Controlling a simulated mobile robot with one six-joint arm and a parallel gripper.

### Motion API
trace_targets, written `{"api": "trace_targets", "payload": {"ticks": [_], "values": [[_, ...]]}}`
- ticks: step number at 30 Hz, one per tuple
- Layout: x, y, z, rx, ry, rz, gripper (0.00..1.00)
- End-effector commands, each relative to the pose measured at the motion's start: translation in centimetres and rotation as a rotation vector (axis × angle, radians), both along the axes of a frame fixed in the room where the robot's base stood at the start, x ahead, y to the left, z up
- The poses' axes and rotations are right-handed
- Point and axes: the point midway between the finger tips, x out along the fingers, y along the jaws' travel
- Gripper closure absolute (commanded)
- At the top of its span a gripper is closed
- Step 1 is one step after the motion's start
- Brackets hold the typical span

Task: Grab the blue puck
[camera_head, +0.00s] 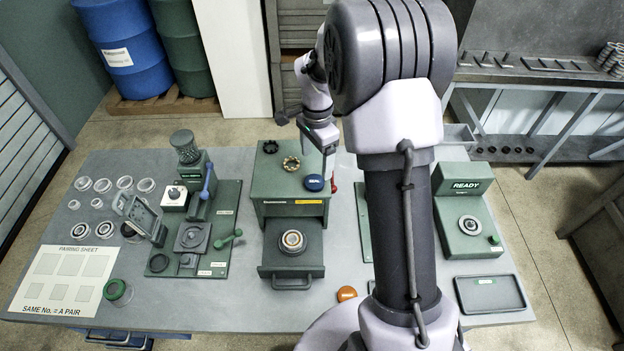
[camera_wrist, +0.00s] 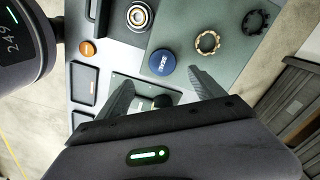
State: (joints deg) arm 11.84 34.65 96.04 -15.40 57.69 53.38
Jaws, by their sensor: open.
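The blue puck (camera_head: 314,183) is a round disc with white lettering. It lies flat on the front right part of the top of the green box-shaped machine (camera_head: 272,187). In the wrist view the blue puck (camera_wrist: 162,62) shows ahead of my fingertips, between their lines. My gripper (camera_wrist: 158,78) is open and empty, its two dark fingers spread apart, and neither touches the puck. In the head view my gripper (camera_head: 326,165) hangs over the right side of the machine, close to the puck; its fingers are partly hidden there.
A black ring (camera_head: 270,147) and a brass-coloured ring (camera_head: 291,163) lie on the same top. The machine's open drawer (camera_head: 268,272) holds a ring part. An orange puck (camera_head: 346,293) lies on the table. My arm hides the table's middle right.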

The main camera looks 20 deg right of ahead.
Motion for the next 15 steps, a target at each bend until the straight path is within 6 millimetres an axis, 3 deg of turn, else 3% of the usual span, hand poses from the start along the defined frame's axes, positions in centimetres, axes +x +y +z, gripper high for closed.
{"api": "trace_targets", "payload": {"ticks": [2, 15], "values": [[-0.1, 0.0, -1.8, 0.001, 0.002, 0.001, 0.22], [0.2, 0.0, -8.2, 0.002, -0.001, 0.001, 0.22]]}}
